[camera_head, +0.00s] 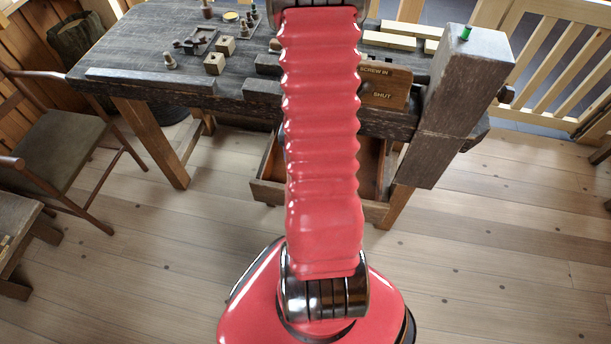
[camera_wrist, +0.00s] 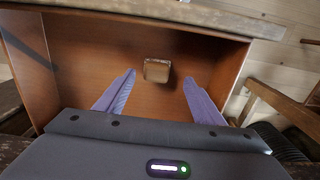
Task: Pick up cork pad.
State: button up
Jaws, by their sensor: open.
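A small brown block, which looks like the cork pad (camera_wrist: 157,70), lies on the floor of the open drawer (camera_wrist: 130,20) in the wrist view. Its top is pale and its front side darker. My gripper (camera_wrist: 158,77) is open, with one purple finger to the left of the pad and one to the right, and clear gaps on both sides. I cannot tell how far above the pad the fingertips are. In the head view my red arm hides the gripper and the pad.
The drawer (camera_head: 268,191) stands open under the dark workbench (camera_head: 135,50), and its walls surround the pad. A sign board (camera_head: 385,85) and a heavy post (camera_head: 455,110) are at the bench's right. Small turned parts and blocks stand on top. A chair (camera_head: 55,140) is at left.

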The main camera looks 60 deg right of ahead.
jog(key=shift+f, duration=0.1)
jog(key=shift+s+d+f, duration=0.1)
jog(key=shift+s+f, duration=0.1)
jog(key=shift+f, duration=0.65)
jog(key=shift+s+f, duration=0.2)
jog(key=shift+f, duration=1.5)
jog(key=c, duration=1.1)
